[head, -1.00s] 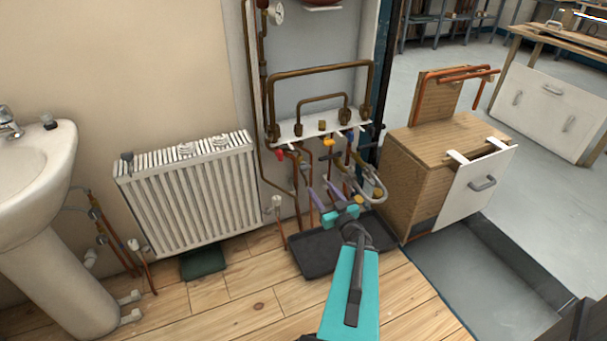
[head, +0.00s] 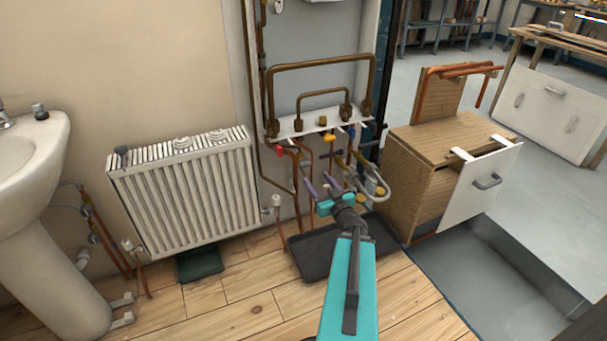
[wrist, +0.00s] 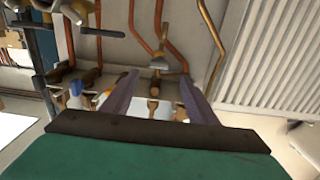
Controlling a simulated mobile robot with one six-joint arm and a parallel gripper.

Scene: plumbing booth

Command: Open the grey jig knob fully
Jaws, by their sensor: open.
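The jig is a white shelf (head: 300,128) with brown pipework above and several valves below it. I cannot clearly pick out a grey knob on it. In the wrist view a blue-grey lever handle (wrist: 100,33) shows at the upper left, but I cannot tell whether it is that knob. My gripper (head: 320,184) is open and empty, in front of the pipes below the shelf. In the wrist view my gripper (wrist: 158,80) has its two purple fingers apart, with a brass fitting (wrist: 158,88) visible between them. I cannot tell the depth between them.
A white radiator (head: 185,195) stands left of the jig, and a sink (head: 25,160) further left. A black tray (head: 320,262) lies on the floor below. A wooden cabinet (head: 410,185) stands close on the right. Copper pipes crowd the space around my fingers.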

